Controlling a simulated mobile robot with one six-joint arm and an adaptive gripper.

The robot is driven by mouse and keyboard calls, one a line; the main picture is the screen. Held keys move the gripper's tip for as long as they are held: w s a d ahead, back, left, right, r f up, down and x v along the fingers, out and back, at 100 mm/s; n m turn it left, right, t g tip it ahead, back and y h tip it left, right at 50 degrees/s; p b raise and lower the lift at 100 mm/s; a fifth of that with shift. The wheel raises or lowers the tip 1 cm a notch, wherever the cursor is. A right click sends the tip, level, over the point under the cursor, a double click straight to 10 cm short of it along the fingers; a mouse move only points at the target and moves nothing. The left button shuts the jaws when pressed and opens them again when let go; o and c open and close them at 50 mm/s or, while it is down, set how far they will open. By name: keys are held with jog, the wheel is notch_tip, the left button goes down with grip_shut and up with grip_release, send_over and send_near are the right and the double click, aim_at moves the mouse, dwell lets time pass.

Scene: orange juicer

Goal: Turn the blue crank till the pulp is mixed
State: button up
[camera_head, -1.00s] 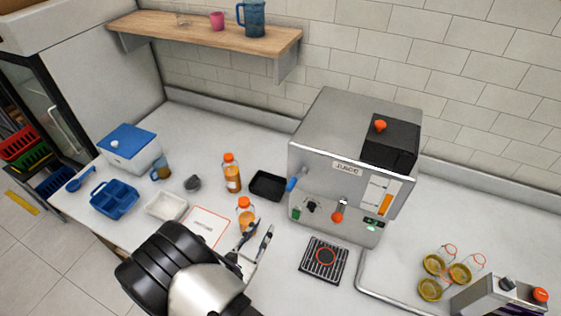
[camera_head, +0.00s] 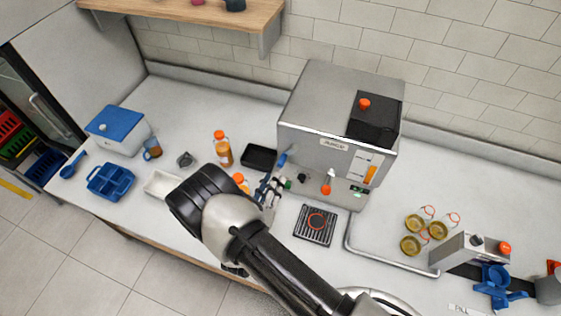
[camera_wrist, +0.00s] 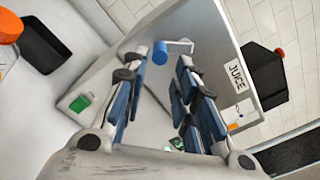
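The blue crank (camera_head: 282,159) sticks out from the left side of the grey metal juicer (camera_head: 325,140). In the wrist view the crank's blue grip (camera_wrist: 161,53) hangs from a bent metal arm, ahead of the fingertips. My gripper (camera_head: 270,188) is close to the juicer's left front, just below the crank in the head view. In the wrist view my gripper (camera_wrist: 163,75) is open, with a clear gap between its blue-padded fingers. The crank shows beyond that gap, and I see no clear contact. The pulp inside the juicer is hidden.
A black tray (camera_head: 258,156) and an orange-capped bottle (camera_head: 222,150) stand left of the juicer. A dark drip grille (camera_head: 315,226) lies in front of it. Several glass jars (camera_head: 424,230) stand at the right. A shelf (camera_head: 200,16) hangs above.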

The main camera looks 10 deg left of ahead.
aim_at(281, 164)
jog(key=w, duration=0.5)
jog(key=w+d, duration=0.1)
jog(key=w, duration=0.1)
jog(key=shift+w+p, duration=0.3)
jog(key=shift+p, duration=0.05)
jog(key=shift+c, duration=0.2)
grip_shut()
